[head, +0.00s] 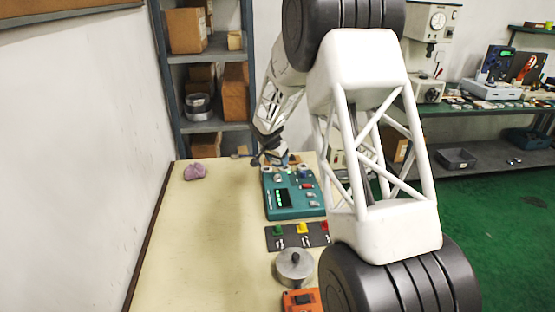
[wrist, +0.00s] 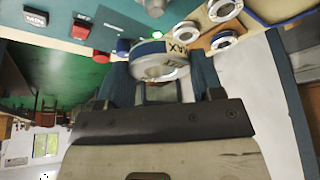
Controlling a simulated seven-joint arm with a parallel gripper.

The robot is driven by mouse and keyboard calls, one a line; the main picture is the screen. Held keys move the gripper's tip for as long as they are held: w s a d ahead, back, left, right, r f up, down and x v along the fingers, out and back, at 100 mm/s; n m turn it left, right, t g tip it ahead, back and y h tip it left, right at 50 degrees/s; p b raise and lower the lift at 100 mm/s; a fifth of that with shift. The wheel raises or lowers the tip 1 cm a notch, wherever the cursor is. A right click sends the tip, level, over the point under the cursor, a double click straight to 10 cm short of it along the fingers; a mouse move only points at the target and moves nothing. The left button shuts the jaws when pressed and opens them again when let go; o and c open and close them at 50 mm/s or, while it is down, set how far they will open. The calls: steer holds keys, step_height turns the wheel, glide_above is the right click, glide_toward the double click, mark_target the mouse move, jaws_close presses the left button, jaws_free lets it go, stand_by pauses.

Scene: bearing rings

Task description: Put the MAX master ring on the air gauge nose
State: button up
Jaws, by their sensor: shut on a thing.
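The MAX master ring (wrist: 158,66) is a metal ring with a blue band and a label reading MAX. In the wrist view my gripper (wrist: 162,82) is shut on it, with a finger at each side. In the head view my gripper (head: 268,157) is above the far end of the teal air gauge (head: 285,212), and the ring cannot be made out there. The teal housing also fills the top of the wrist view, with a MIN button and red and green parts. A grey part at the top edge may be the nose, but I cannot tell.
On the bench, a dark mat (head: 289,243) with coloured pieces, a metal cylinder (head: 293,268) and an orange device (head: 299,301) stand nearer.

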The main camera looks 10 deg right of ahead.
mark_target(278, 175)
steer(key=shift+f, duration=0.15)
steer(key=shift+f, duration=1.8)
steer(key=shift+f, duration=1.75)
stand_by(2.2)
steer(key=o, duration=1.2)
steer(key=shift+c, duration=0.2)
steer(key=shift+r, duration=3.75)
